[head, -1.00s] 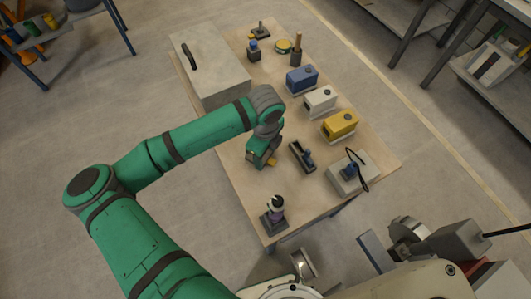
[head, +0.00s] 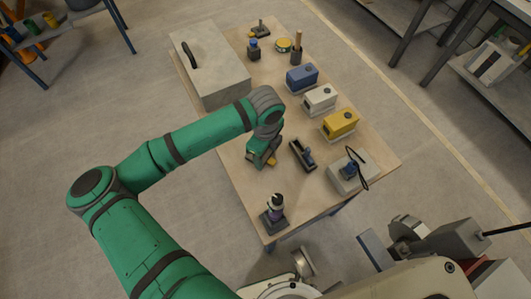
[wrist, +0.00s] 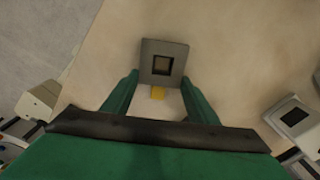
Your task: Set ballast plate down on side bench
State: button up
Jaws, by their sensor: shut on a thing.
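The ballast plate (wrist: 176,48) looks like a grey square with a dark square centre, between my fingertips in the wrist view. My gripper (wrist: 160,78) is shut on it, with one green finger at each side. I cannot tell whether the plate touches the bench top.
A dark tray-like tool (head: 302,155) lies just right of my gripper. A dark upright piece on a base (head: 275,214) stands nearer. Blue (head: 301,78), white (head: 319,99) and yellow (head: 340,124) blocks line the right side; a large grey box (head: 212,70) stands behind.

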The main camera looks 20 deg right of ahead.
jog(key=shift+w+f, duration=0.1)
jog(key=shift+f, duration=0.05)
jog(key=o, duration=1.6)
jog(key=shift+o, duration=0.2)
jog(key=shift+r, duration=4)
jog(key=shift+f, duration=3.8)
